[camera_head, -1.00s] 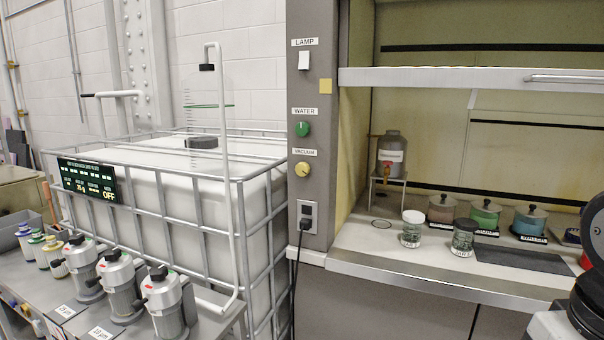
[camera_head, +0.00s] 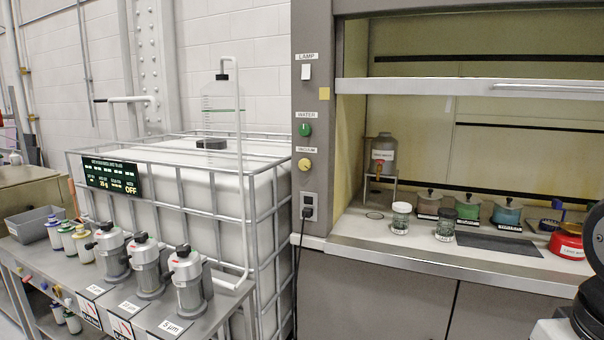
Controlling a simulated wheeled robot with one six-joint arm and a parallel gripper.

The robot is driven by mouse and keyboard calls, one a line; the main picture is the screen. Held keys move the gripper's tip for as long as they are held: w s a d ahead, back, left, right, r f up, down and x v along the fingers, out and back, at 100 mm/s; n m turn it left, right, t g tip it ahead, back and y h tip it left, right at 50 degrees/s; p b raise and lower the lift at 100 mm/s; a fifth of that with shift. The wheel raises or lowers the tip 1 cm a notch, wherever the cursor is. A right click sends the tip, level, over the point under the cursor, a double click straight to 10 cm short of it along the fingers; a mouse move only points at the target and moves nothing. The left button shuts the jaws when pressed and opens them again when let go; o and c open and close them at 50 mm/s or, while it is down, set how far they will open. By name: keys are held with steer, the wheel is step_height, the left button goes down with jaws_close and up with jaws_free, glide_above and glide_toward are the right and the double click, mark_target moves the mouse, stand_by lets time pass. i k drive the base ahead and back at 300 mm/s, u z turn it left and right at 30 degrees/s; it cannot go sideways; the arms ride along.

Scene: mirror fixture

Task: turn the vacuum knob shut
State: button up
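The vacuum knob (camera_head: 304,165) is a small round yellow knob on the grey left post of the fume hood, under a label that reads VACUUM. Its exact turn angle is too small to tell. The green water knob (camera_head: 304,130) sits above it, and the white lamp switch (camera_head: 306,72) is higher up. Part of my own arm shows at the right edge, well away from the knob. My gripper's fingers are not in view.
A socket with a plug (camera_head: 308,206) is below the knob, its black cord hanging down. A caged white tank (camera_head: 160,170) stands left of the post. A bench (camera_head: 215,315) with several filter canisters is at front left. Jars (camera_head: 401,217) stand on the hood's worktop (camera_head: 370,232).

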mark_target(305, 164)
steer(key=u, duration=0.35)
steer(key=i, duration=1.25)
steer(key=z, duration=0.35)
